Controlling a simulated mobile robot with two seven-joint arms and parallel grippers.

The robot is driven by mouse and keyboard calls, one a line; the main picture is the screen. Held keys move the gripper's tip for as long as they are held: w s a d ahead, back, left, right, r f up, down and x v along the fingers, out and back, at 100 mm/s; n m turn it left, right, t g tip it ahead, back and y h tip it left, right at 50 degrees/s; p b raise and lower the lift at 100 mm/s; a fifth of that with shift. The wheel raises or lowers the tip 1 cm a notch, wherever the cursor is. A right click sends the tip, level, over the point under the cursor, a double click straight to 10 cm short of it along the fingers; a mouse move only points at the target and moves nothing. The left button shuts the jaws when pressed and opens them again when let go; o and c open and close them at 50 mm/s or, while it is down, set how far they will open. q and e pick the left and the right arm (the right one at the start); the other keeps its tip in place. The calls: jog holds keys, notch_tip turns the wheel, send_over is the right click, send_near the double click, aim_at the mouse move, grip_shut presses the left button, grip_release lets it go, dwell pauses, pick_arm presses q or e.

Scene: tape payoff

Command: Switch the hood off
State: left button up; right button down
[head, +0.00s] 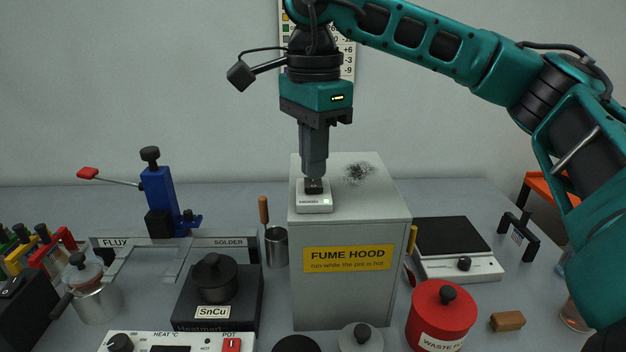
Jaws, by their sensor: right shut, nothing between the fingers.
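The fume hood (350,290) is a grey box with a yellow "FUME HOOD" label, standing in the middle of the bench. A small white switch box (314,205) with a dark part on it sits at the front left of the hood's top. My right gripper (314,180) points straight down over this switch box, shut and empty. Its tips are at or just above the dark part; I cannot tell whether they touch. The tips hide some of the dark part, and its position is not clear. My left gripper is not in view.
A dark speckled patch (357,173) lies on the hood's top, right of my gripper. Left of the hood stand a metal cup (276,248), a black SnCu pot (214,280) and a blue clamp (160,195). A red waste pot (441,318) and a scale (455,250) stand right.

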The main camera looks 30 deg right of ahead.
aim_at(313, 185)
jog(key=shift+f, duration=0.35)
jog(key=shift+f+b, duration=0.65)
jog(key=shift+b, duration=0.1)
jog(key=shift+r, duration=0.15)
notch_tip(313, 185, up, 5)
jog(key=p, duration=0.4)
jog(key=shift+r+p, duration=0.75)
jog(key=shift+r, duration=0.2)
jog(key=shift+f, duration=0.1)
